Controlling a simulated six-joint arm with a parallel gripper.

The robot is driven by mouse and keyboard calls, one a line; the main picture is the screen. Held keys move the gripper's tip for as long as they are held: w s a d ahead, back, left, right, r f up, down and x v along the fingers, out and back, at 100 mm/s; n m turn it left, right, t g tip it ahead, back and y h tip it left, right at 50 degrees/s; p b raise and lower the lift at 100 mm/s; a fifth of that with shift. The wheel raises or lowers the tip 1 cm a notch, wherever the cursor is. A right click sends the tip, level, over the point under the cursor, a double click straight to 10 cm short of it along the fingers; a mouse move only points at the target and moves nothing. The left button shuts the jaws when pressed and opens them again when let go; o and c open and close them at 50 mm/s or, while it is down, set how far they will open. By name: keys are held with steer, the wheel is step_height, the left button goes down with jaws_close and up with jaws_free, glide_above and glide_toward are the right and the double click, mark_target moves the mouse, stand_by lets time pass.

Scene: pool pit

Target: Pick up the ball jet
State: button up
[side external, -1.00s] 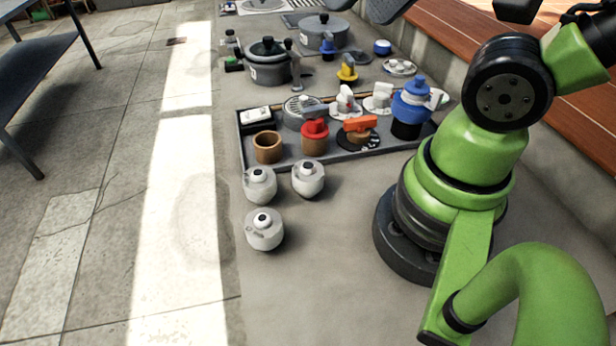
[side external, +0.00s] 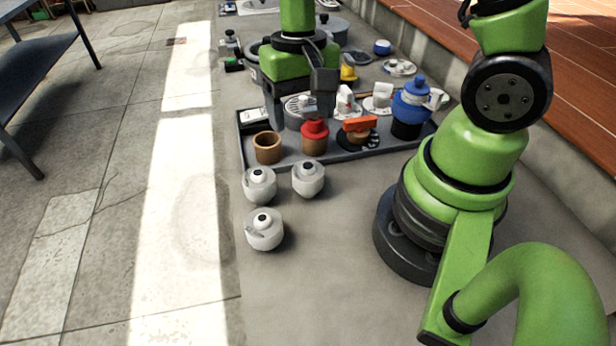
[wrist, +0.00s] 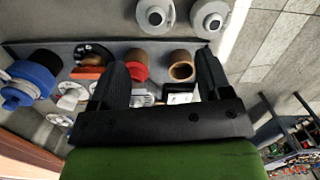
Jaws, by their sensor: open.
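Three pale grey ball jets with dark-ringed round eyes stand on the grey surface in front of the tray: one at the left (side external: 260,184), one to its right (side external: 308,179) and one nearer the camera (side external: 264,230). Two ball jets show at the top of the wrist view, one left (wrist: 155,16) and one right (wrist: 210,17); the third is not seen there. My gripper (side external: 299,112) is open and empty, pointing down over the tray, behind the ball jets. In the wrist view my gripper (wrist: 163,80) has its fingers spread, with tray parts between them.
The dark tray (side external: 243,155) holds a brown ring (side external: 267,147), a red-topped fitting (side external: 314,136), an orange-handled valve (side external: 359,130) and a tall blue-and-black fitting (side external: 410,108). More fittings stand behind. The surface right of the ball jets is clear.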

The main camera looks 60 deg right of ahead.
mark_target(308, 171)
steer(key=shift+g, duration=0.3)
steer(key=f, duration=0.6)
steer(key=shift+s+a, duration=0.15)
steer(key=shift+s, duration=0.2)
steer(key=f, duration=0.2)
steer(key=s+f, duration=0.1)
steer(key=shift+a+f, duration=0.15)
steer(key=shift+a, duration=0.1)
steer(key=shift+f, duration=1)
steer(key=c, duration=0.7)
steer(key=shift+r, duration=0.2)
steer(key=shift+r, duration=4.85)
